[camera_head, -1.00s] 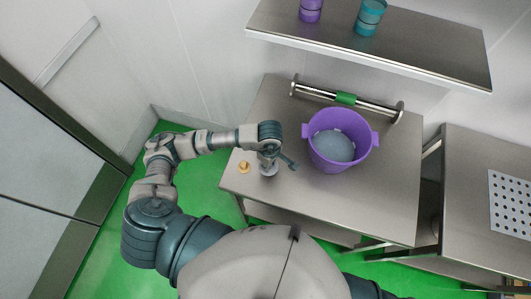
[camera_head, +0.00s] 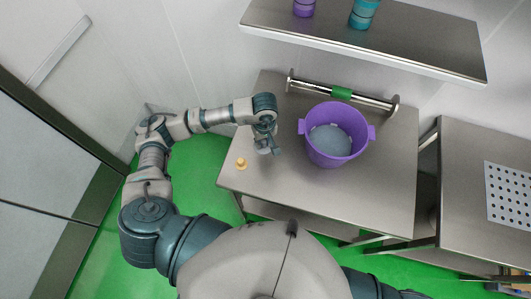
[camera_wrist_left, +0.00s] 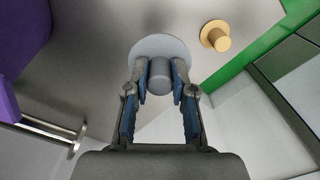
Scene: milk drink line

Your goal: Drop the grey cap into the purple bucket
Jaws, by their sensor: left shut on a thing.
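The grey cap (camera_wrist_left: 156,46), a round disc with a short knob, sits between the two fingers of my left gripper (camera_wrist_left: 160,82) in the left wrist view. The fingers are shut on its knob. In the head view my left gripper (camera_head: 265,140) is over the left part of the steel table, left of the bucket, and the cap shows only in part beneath it. The purple bucket (camera_head: 336,149) stands upright on the table with a grey-blue inside bottom; its side shows at the left edge of the wrist view (camera_wrist_left: 20,35). My right gripper is out of view.
A yellow cap (camera_head: 241,163) stands on the table (camera_head: 330,200) near its left edge. A metal bar with a green middle (camera_head: 342,93) runs behind the bucket. A shelf (camera_head: 400,45) with purple and teal containers hangs above the back. A second table (camera_head: 465,200) is at right.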

